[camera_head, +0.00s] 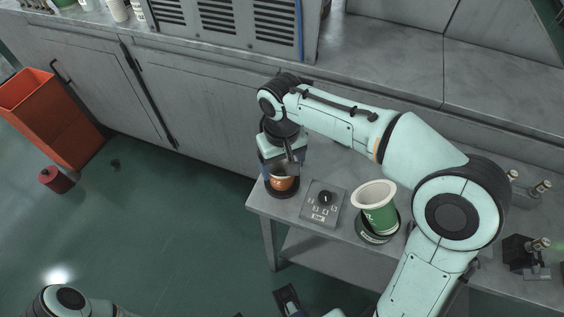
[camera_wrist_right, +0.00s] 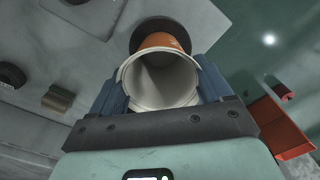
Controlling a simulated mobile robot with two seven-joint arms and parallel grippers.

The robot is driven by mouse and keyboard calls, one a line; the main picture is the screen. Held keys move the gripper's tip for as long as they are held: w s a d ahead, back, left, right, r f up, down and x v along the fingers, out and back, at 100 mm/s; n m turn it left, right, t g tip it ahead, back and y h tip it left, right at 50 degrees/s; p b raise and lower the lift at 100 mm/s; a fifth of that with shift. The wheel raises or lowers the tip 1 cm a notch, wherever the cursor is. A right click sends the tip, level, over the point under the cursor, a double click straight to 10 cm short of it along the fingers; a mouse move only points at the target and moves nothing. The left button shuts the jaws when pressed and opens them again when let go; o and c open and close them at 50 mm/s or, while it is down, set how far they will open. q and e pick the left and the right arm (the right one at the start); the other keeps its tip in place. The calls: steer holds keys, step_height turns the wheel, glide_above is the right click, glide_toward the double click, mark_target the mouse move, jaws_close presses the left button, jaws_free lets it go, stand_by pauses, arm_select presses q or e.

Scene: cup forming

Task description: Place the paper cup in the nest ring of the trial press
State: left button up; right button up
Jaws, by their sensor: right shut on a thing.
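My right gripper (camera_head: 280,168) reaches down at the table's left end, shut on the paper cup (camera_head: 282,183), which is orange outside. In the right wrist view the cup (camera_wrist_right: 160,80) shows its pale rim and empty inside between the two blue-grey fingers (camera_wrist_right: 162,90). A dark round ring (camera_head: 283,194) lies at the cup's base; it also shows in the right wrist view (camera_wrist_right: 160,24). I cannot tell whether the cup is seated in it or just above. Part of my left arm shows at the lower left; a dark part at the bottom edge may be its gripper.
A control box (camera_head: 323,204) with a black knob stands right of the cup. Beside it a green cup (camera_head: 379,217) with a wide cream rim stands in a dark round base (camera_head: 377,238). Metal-topped parts stand at the far right. An orange bin (camera_head: 48,115) is on the floor.

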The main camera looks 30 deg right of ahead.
steer(key=shift+f, duration=0.15)
steer(key=o, duration=1.2)
step_height(320, 180, up, 12)
steer(key=p, duration=0.3)
steer(key=shift+r, duration=0.2)
